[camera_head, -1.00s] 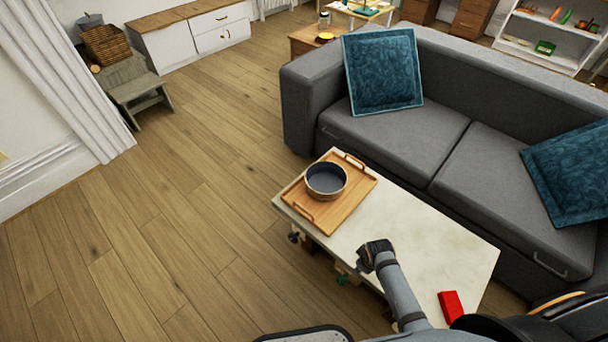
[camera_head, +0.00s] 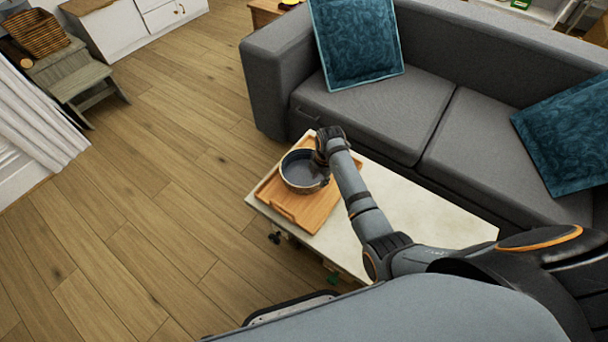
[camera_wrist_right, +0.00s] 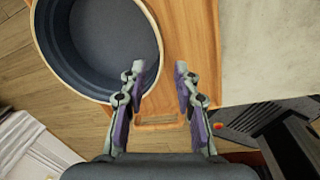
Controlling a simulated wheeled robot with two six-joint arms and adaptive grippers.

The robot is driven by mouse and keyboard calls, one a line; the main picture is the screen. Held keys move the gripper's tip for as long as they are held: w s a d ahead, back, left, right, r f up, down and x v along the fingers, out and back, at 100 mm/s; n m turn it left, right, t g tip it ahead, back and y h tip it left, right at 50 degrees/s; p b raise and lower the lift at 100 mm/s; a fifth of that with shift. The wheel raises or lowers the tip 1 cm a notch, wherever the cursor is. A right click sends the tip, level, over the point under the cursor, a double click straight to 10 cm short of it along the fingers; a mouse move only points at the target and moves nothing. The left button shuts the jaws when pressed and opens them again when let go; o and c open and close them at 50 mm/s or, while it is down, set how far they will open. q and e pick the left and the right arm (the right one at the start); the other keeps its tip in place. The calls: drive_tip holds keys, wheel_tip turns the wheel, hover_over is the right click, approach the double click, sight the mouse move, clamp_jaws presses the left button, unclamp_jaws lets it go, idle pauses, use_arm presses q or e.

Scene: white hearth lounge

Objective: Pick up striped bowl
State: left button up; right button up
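The striped bowl (camera_head: 301,171) stands upright on a wooden tray (camera_head: 306,212) at the far left end of the pale table. It looks dark blue inside with a light rim, and its far right side is hidden by my right gripper (camera_head: 328,139). In the right wrist view the bowl (camera_wrist_right: 100,45) is at the upper left. My left gripper is not in view.
The pale table top (camera_head: 405,211) is bare to the right of the tray, partly under my right arm. A grey sofa (camera_head: 385,125) with teal cushions (camera_head: 357,42) stands close behind the table. Wooden floor (camera_head: 150,215) lies open on the left.

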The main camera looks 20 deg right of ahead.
sight(319, 183)
drive_tip(key=f, duration=0.2)
drive_tip(key=f+b, duration=0.1)
drive_tip(key=w+f+b, duration=0.1)
drive_tip(key=f, duration=0.1)
drive_tip(key=shift+d+f, duration=0.25)
drive_tip(key=shift+f, duration=0.2)
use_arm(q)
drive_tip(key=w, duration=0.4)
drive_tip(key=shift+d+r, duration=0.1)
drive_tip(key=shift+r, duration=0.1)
use_arm(e)
clamp_jaws()
drive_tip(key=shift+w, duration=0.1)
